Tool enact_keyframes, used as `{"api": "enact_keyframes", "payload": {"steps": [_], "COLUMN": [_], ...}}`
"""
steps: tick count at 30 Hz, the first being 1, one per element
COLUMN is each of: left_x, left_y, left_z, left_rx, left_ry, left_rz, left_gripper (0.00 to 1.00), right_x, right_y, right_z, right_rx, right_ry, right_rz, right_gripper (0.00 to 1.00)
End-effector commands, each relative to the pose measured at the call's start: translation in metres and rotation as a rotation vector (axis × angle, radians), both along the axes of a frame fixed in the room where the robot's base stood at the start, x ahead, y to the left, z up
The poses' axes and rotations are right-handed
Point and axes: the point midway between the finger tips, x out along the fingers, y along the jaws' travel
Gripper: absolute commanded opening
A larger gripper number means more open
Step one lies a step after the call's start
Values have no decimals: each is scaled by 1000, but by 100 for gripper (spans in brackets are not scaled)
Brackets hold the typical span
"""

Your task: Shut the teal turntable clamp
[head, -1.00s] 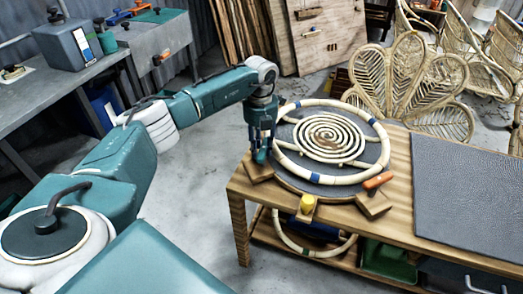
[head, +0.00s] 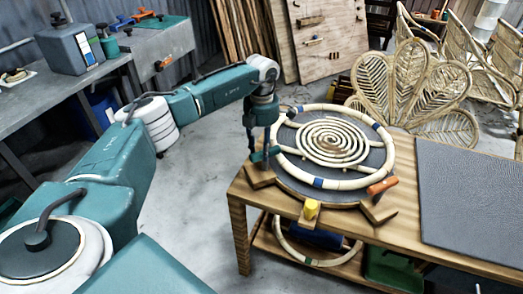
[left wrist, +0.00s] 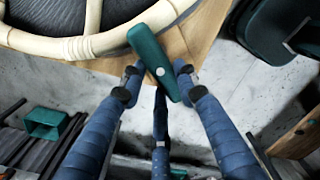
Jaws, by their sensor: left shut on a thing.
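The teal turntable clamp (head: 265,154) sits at the left edge of the round turntable (head: 330,198) in the head view. In the left wrist view its teal lever (left wrist: 146,48) is a bar with a pale pivot, its far end close to the rattan ring (left wrist: 85,45). My left gripper (head: 260,143) points down at the lever. In the left wrist view the fingertips (left wrist: 158,80) are on either side of the lever's near end, shut on it. My right gripper is in neither view.
An orange clamp (head: 383,186) and a yellow clamp (head: 311,208) stand on the turntable's right and front edges. The rattan ring and coil (head: 332,140) lie on top. A dark mat (head: 470,200) covers the bench's right part. Floor is clear left of the bench.

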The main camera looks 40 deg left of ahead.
Motion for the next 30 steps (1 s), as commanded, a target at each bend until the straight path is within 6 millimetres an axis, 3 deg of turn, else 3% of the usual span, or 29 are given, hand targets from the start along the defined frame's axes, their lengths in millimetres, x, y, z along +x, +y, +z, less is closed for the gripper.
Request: {"api": "enact_keyframes", "payload": {"steps": [21,22,24,30], "left_x": [1,1,1,1], "left_y": [0,0,0,0], "left_z": [0,0,0,0], "left_rx": [0,0,0,1], "left_ry": [-1,-1,-1,-1], "left_rz": [-76,-76,-76,-75], "left_gripper": [4,34,48,50], "right_x": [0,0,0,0], "right_y": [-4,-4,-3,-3], "right_z": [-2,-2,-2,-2], "right_rx": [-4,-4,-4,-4], "right_ry": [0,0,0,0], "right_rz": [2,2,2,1], "right_gripper": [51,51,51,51]}}
